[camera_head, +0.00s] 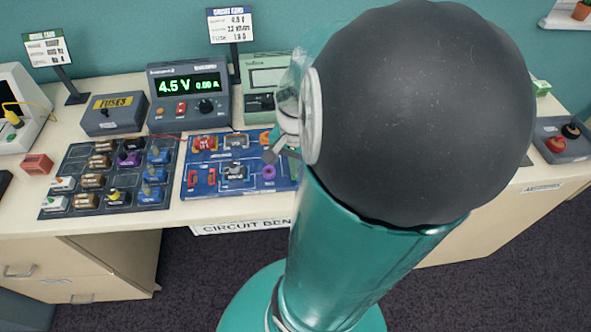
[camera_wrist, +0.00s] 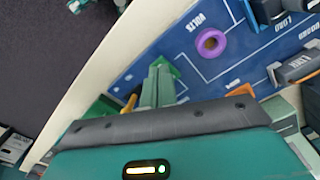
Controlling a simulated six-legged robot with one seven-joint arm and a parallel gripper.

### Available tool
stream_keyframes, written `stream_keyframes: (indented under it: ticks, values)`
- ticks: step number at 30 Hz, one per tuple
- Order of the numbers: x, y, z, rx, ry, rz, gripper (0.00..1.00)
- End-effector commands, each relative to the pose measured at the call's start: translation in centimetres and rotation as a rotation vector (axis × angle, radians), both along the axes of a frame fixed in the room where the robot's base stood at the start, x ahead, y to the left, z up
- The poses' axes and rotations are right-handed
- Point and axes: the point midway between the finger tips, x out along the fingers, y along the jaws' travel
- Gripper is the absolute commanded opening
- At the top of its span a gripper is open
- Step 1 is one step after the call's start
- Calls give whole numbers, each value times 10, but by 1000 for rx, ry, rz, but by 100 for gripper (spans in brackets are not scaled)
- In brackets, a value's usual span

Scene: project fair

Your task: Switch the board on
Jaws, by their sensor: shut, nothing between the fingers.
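The blue circuit board (camera_head: 240,190) lies on the bench, with several parts set in it; its right part is hidden behind my arm in the head view. In the wrist view the board (camera_wrist: 170,45) fills the upper right. My gripper (camera_wrist: 158,72) is shut and empty at the board's edge, beside a green part (camera_wrist: 174,70). An orange lever-like piece (camera_wrist: 130,102) shows left of the fingers, partly hidden; I cannot tell whether it is the switch. In the head view my gripper (camera_head: 272,156) is over the board's right side. I cannot tell whether it touches anything.
The power supply (camera_head: 188,95) reads 4.5 V and 0.00 A. A purple ring (camera_wrist: 210,43) is on the board. A dark parts tray (camera_head: 75,160) lies to the left, and a fuses box (camera_head: 113,118) behind it. The bench's front edge is close to my gripper.

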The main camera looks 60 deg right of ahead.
Motion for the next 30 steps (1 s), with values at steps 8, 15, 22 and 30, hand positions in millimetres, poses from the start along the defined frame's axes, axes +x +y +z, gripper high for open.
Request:
stream_keyframes:
  ticks: [8,15,22,30]
  values:
    - [0,0,-4,0,0,-1,0]
    - [0,0,-7,0,1,-1,0]
    - [0,0,-10,0,0,-1,0]
    - [0,0,-5,-1,-2,0,0]
